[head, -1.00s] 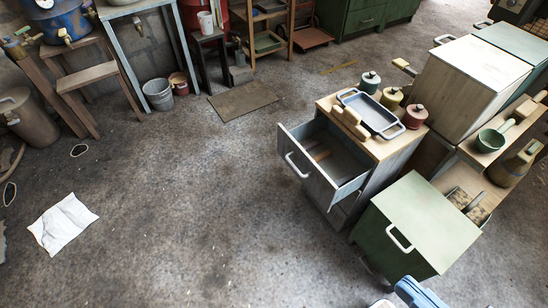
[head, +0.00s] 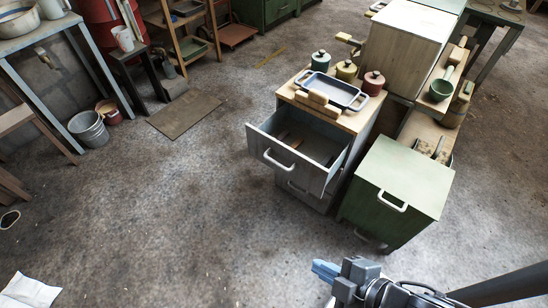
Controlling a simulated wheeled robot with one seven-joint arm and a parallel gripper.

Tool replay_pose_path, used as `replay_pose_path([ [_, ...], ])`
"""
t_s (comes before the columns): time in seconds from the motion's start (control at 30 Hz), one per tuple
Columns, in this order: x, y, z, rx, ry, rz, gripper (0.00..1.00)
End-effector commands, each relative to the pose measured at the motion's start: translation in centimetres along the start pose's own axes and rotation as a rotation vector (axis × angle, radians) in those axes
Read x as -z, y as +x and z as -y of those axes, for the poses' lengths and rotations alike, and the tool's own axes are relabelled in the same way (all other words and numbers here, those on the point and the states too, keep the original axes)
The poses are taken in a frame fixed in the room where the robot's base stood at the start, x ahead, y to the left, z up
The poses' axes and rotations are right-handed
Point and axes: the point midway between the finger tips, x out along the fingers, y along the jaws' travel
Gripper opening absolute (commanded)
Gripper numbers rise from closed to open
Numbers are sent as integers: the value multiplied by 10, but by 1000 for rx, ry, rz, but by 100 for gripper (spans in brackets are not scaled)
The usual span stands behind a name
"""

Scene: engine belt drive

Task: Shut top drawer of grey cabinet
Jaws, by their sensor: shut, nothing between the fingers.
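The grey cabinet (head: 307,193) stands right of centre with a wooden top. Its top drawer (head: 271,162) is pulled well out toward the lower left, with a white handle (head: 279,163) on its front. A few small brownish items lie inside the drawer. A lower drawer front with its own white handle shows beneath and looks closed. My gripper (head: 318,269) is at the bottom edge, its blue fingers pointing left. It is shut and empty, well apart from the drawer front.
A green cabinet (head: 405,178) stands close to the right of the grey one. A blue-grey tray (head: 335,90) and several lidded pots sit on the wooden top. A tall pale cabinet (head: 402,48) stands behind. The floor (head: 170,215) left of the drawer is clear.

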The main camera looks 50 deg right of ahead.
Motion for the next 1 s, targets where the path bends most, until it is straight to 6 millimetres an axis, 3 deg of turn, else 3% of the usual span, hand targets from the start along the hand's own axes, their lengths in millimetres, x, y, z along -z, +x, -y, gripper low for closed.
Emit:
replay_pose_path([
  [0.1,-23,47,16,12,-171,94,0],
  [0.27,-55,116,25,26,-480,284,0],
  [0.5,-75,202,2,29,-917,621,0],
  [0.73,-53,254,-46,16,-1230,1002,0],
  [1.0,12,268,-100,8,-1389,1465,0],
])
